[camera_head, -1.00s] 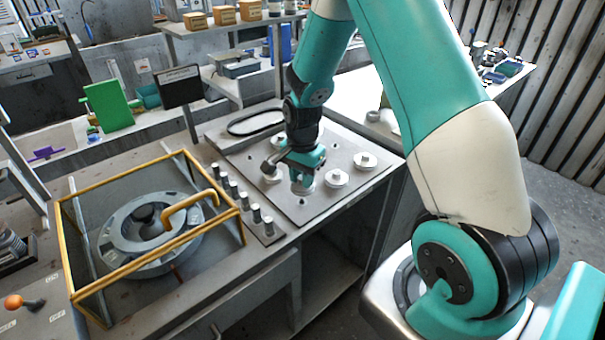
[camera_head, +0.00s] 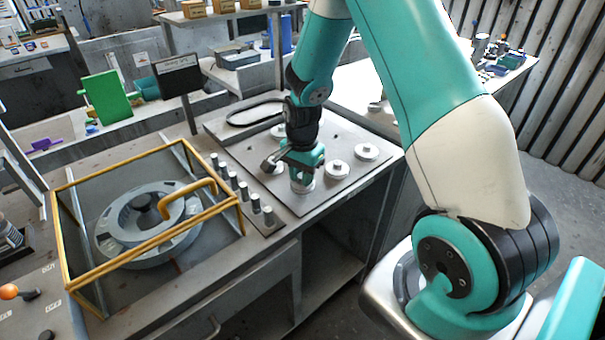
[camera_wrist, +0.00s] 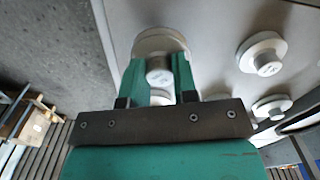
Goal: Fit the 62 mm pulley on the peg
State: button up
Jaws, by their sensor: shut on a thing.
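My gripper (camera_head: 303,168) points down over the near part of the grey plate (camera_head: 325,197). It is shut on a pale metal pulley (camera_head: 302,185), held low at the plate. In the wrist view the fingers (camera_wrist: 160,76) grip the round hub of this pulley, and its wider flange (camera_wrist: 160,40) shows beyond them. The peg is hidden, apparently behind or under the held pulley; I cannot tell whether the pulley is around it or just above it. The pulley's size cannot be read.
Other pulleys (camera_head: 337,169) (camera_head: 367,151) stand on the plate right of my gripper. A row of upright metal pins (camera_head: 244,192) stands left. A yellow-framed box (camera_head: 150,247) holds a grey round housing further left. A black belt loop (camera_head: 255,112) lies at the back.

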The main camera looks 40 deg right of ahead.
jog(key=shift+f, duration=0.25)
dwell(0.5)
jog(key=shift+f+b, duration=0.3)
jog(key=shift+f, duration=0.05)
jog(key=shift+f, duration=0.15)
dwell(0.3)
jog(key=shift+f+b, duration=0.3)
jog(key=shift+f, duration=0.05)
jog(key=o, duration=1)
jog(key=shift+r, duration=0.1)
